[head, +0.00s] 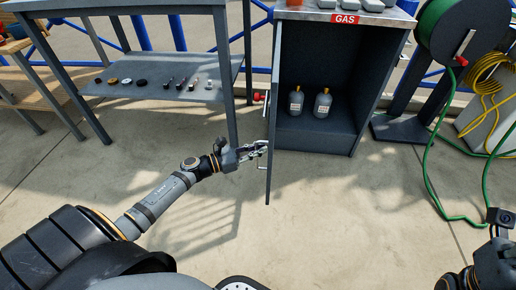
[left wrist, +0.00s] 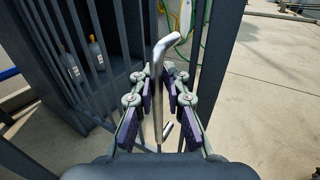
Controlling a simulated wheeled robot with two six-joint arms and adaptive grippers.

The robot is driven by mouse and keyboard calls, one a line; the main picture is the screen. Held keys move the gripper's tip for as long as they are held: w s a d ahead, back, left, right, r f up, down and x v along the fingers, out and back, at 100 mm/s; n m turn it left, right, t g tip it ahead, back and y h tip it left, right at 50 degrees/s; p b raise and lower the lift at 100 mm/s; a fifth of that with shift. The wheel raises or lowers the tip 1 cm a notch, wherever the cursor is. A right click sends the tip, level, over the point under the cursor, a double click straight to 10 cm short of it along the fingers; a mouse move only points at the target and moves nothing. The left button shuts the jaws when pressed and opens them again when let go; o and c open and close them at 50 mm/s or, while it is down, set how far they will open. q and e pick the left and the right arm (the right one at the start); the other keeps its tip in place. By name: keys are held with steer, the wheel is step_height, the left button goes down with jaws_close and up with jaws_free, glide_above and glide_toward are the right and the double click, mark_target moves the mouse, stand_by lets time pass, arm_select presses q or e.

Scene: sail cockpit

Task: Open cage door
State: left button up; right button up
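The grey gas cage (head: 316,140) stands at the top centre in the head view, with a red GAS label (head: 345,19). Its door (head: 270,150) is swung open and seen nearly edge-on, so the inside shows. My left gripper (head: 256,151) is at the door's left side. In the left wrist view, the metal door handle (left wrist: 160,75) stands between the fingers of my left gripper (left wrist: 160,101). The fingers are apart, with gaps visible beside the handle. Of my right arm, only a part shows at the lower right in the head view; its fingertips are out of frame.
Two grey bottles (head: 309,104) stand inside the cage. A grey table (head: 160,80) with small parts on its lower shelf is at the left. A green hose reel (head: 465,30) and its trailing hose are at the right. The concrete floor in front of the cage is clear.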

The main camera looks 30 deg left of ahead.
arm_select(q)
steer(key=o, duration=0.4)
steer(key=shift+s, duration=0.2)
steer(key=shift+w, duration=0.1)
steer(key=v, duration=1.2)
